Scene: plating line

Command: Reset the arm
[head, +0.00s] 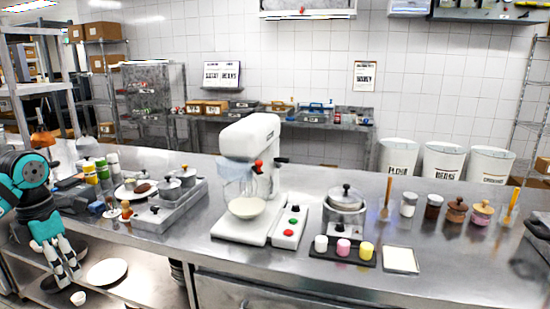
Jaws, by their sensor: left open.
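My left arm (30,185), teal and black, comes in from the left edge and hangs down in front of the counter. My left gripper (68,279) points downward at the counter's front, with its pale fingers apart and nothing visible between them. It appears above the lower shelf, near a small white cup (78,298) and a white plate (107,272). I cannot tell whether a fingertip touches the cup. My right gripper is not in view.
The steel counter (420,240) holds a white stand mixer (250,135), a lidded pot (345,205), a grey stove with small pots (170,205), and several jars (456,209). Bottles (103,170) stand near my left arm. Three white bins (443,160) are behind the counter.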

